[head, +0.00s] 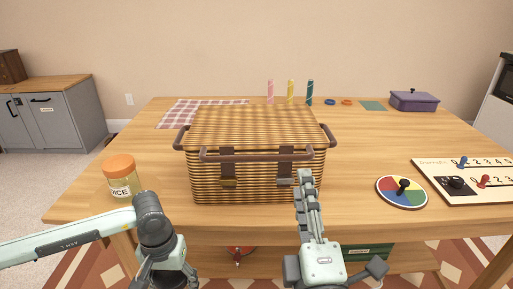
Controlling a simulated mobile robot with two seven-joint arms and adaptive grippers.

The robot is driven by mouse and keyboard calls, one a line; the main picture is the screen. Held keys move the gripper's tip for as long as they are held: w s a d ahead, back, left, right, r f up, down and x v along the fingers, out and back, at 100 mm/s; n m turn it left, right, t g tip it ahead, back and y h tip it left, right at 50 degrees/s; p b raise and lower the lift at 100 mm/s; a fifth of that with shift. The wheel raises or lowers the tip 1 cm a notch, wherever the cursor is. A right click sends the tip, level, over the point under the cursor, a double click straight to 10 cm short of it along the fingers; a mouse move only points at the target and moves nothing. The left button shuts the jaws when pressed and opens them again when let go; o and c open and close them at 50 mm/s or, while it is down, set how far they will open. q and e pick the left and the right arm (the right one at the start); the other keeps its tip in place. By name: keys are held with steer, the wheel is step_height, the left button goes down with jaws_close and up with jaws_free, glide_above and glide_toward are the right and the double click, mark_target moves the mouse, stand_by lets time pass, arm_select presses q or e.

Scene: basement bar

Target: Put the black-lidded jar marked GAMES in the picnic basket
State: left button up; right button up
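The wicker picnic basket (257,165) stands in the middle of the wooden table. Its lid (255,122) is down, so its inside is hidden. A brown handle and two straps with latches show on its front. I see no black-lidded jar marked GAMES in this view. A jar with an orange lid (119,178) stands left of the basket; its label is partly turned away and reads "ICE". My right gripper (305,178) is at the basket's front right, seen edge-on, so its opening is hidden. My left gripper (165,278) is low at the front left, cut off by the frame's bottom edge.
Right of the basket lie a coloured spinner disc (388,186) and a numbered game board (465,192) with pegs. A red item and a green box are under the table.

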steer(key=x, duration=0.6)
steer(key=shift+w, duration=0.15)
steer(key=shift+c, duration=0.6)
jaws_close()
step_height(320, 180, up, 6)
steer(key=g, duration=0.1)
steer(key=shift+w+r, duration=0.15)
steer(key=shift+w, duration=0.3)
